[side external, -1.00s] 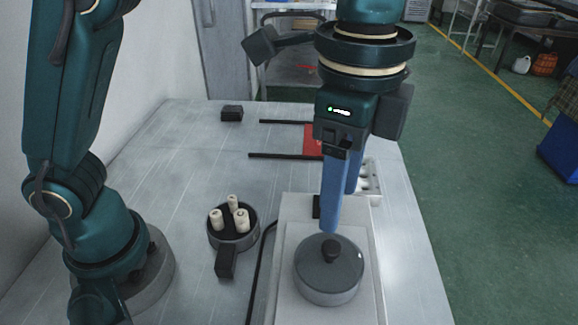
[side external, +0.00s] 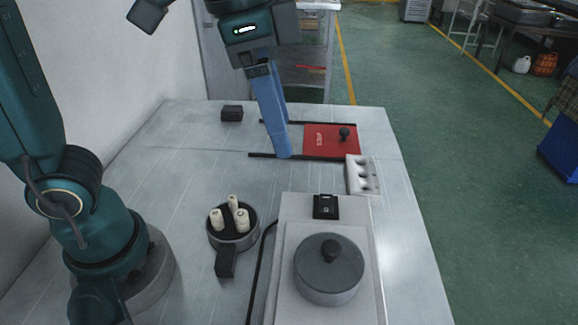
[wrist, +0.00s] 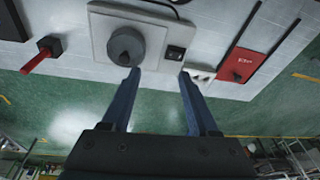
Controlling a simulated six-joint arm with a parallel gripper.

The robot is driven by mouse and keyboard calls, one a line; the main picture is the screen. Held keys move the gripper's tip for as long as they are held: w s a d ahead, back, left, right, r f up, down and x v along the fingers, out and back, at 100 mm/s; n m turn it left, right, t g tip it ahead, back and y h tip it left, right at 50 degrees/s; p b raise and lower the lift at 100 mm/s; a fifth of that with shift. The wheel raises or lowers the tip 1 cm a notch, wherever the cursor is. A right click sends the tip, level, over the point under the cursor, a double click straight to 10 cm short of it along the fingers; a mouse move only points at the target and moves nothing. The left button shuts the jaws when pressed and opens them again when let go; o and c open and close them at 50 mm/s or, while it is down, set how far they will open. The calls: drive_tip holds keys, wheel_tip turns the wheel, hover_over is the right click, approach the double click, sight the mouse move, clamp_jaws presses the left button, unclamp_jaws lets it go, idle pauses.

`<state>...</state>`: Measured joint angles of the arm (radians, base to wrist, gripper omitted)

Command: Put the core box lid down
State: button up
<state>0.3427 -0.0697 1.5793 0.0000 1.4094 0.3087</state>
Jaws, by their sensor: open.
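My gripper (side external: 282,155) is open and empty, its blue fingers pointing down near the left end of the red plate. They also show in the wrist view (wrist: 158,75), apart with nothing between them. A grey round lid with a dark knob (side external: 315,258) sits flat on a low round body on the pale platform; it also shows in the wrist view (wrist: 126,44). An open round box (side external: 248,240) holds white cores upright. A red plate (side external: 317,142) with a dark knob lies between two black rails. I cannot tell which lidded piece is the core box lid.
The pale platform (side external: 290,210) carries a small black switch box (side external: 326,207). A white block with hollows (side external: 355,178) stands beside the red plate. A dark block (side external: 232,113) lies at the back left.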

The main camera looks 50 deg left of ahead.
drive_tip(key=s+a+f+n+t, duration=0.3)
drive_tip(key=s+a+f+n, duration=0.3)
drive_tip(key=a+f+n, duration=0.1)
drive_tip(key=shift+a+y, duration=0.4)
drive_tip(key=shift+a, duration=0.15)
